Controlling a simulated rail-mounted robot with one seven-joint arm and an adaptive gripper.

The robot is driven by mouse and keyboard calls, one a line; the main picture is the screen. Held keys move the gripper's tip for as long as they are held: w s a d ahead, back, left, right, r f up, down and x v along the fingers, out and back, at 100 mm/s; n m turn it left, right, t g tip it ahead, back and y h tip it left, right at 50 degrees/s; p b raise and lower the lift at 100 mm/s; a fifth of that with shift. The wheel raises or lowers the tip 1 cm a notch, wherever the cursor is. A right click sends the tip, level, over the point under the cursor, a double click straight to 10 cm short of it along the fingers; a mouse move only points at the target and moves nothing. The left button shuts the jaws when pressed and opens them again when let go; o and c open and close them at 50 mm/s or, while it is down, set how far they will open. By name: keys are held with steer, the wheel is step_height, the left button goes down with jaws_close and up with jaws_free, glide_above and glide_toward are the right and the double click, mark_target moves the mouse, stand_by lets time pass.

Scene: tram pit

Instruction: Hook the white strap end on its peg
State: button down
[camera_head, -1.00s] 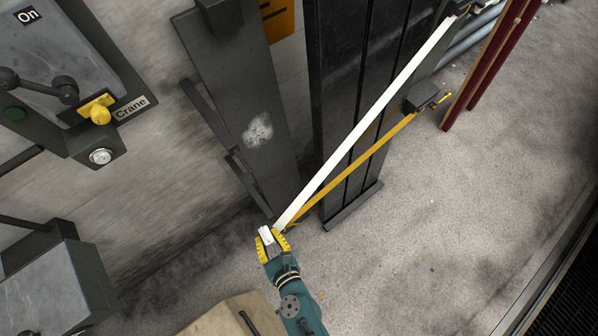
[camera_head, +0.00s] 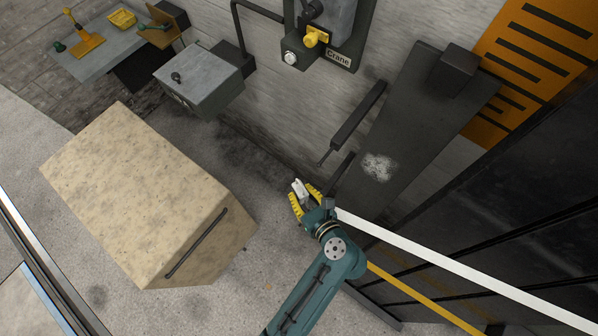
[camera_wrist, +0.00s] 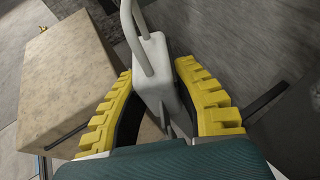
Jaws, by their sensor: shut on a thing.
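My gripper (camera_head: 303,193) has yellow fingers and is shut on the white strap end (camera_head: 299,187). In the wrist view the strap end (camera_wrist: 158,72) is a pale block with a loop at its top, between both fingers. The white strap (camera_head: 450,262) runs from behind my gripper to the lower right, taut and straight. The gripper is in front of a dark upright panel (camera_head: 400,130), near its lower left edge. Dark bars (camera_head: 358,122) stick out beside the panel; I cannot tell which part is the peg.
A yellow strap (camera_head: 415,295) runs below the white one. A beige box (camera_head: 130,190) with a dark handle stands left on the floor. A grey box (camera_head: 205,80) and a crane control panel (camera_head: 325,35) are at the wall. Floor between box and gripper is clear.

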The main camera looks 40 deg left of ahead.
steer(key=shift+s+r+n+g+y, duration=0.25)
steer(key=shift+r+n+g+y, duration=0.05)
steer(key=shift+r+n+g, duration=0.45)
steer(key=shift+s+d+r+n+g, duration=0.1)
steer(key=shift+s+d+n+g, duration=0.1)
steer(key=shift+s+n+g, duration=0.3)
steer(key=shift+w+f+b, duration=0.25)
steer(key=shift+w+b, duration=0.55)
steer(key=shift+w+r+b, duration=0.2)
steer(key=shift+w+b, duration=0.55)
steer(key=shift+w, duration=0.15)
steer(key=shift+w+d+b, duration=0.1)
steer(key=shift+w+b, duration=0.2)
steer(key=shift+w, duration=0.8)
